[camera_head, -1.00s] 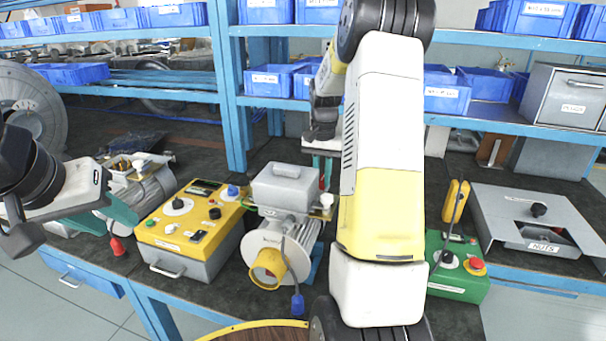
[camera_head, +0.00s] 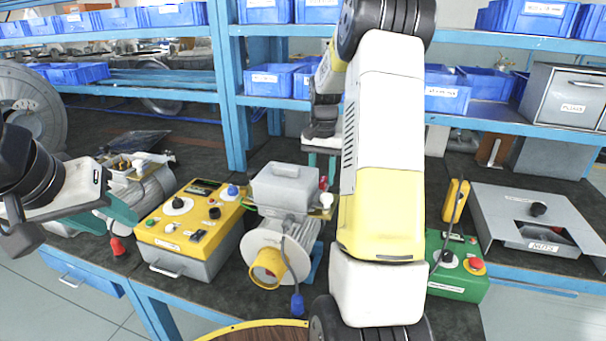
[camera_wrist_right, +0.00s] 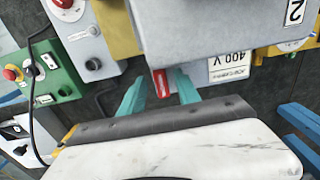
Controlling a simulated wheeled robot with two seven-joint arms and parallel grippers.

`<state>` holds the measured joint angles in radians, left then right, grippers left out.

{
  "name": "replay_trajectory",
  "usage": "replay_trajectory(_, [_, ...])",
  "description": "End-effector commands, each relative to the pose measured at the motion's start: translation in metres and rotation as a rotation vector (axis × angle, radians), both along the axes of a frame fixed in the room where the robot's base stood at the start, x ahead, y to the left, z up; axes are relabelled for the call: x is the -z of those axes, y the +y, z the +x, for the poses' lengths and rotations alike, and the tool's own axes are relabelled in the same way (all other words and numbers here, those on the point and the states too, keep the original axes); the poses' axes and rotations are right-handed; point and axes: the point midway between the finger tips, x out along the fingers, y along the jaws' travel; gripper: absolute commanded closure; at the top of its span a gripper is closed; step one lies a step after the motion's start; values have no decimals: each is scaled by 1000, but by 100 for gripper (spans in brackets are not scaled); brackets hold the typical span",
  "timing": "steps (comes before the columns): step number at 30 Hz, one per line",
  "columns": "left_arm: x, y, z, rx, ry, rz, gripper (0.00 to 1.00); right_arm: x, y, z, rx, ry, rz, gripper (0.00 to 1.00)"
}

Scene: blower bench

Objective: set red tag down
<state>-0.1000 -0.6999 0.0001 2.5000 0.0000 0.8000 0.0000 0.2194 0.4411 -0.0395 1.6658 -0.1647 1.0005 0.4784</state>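The red tag (camera_wrist_right: 160,82) shows in the right wrist view against the side of the grey terminal box (camera_wrist_right: 215,30), between my right fingertips. My right gripper (camera_wrist_right: 160,85) has its teal fingers spread, with a gap on both sides of the tag. In the head view the tag (camera_head: 323,183) is a small red patch at the right side of the box on the middle motor (camera_head: 283,235). My right gripper (camera_head: 321,160) is just behind and above it, partly hidden by my arm. My left gripper (camera_head: 112,218) is at the left, its teal fingers apart and empty.
A yellow control box (camera_head: 190,225) stands left of the middle motor. A green box with a red button (camera_head: 458,275) and a grey cover (camera_head: 530,210) are at the right. Shelves with blue bins (camera_head: 270,80) stand behind.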

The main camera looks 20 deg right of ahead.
Motion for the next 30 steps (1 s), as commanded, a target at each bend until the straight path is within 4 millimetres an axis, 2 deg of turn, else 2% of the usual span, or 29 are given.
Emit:
replay_trajectory(6, [0,0,0,0,0,0,64,-47,0,1,-1,-7,-1,61])
replay_trajectory(12, [0,0,0,0,0,0,64,-86,0,1,0,-4,0,61])
replay_trajectory(20, [0,0,0,0,0,0,64,-111,3,-3,-9,-8,2,61])
replay_trajectory(25, [0,0,0,0,0,0,64,-136,27,-26,-85,-73,11,61])
replay_trajectory(30, [0,0,0,0,0,0,64,-165,66,-74,-222,-188,24,61])
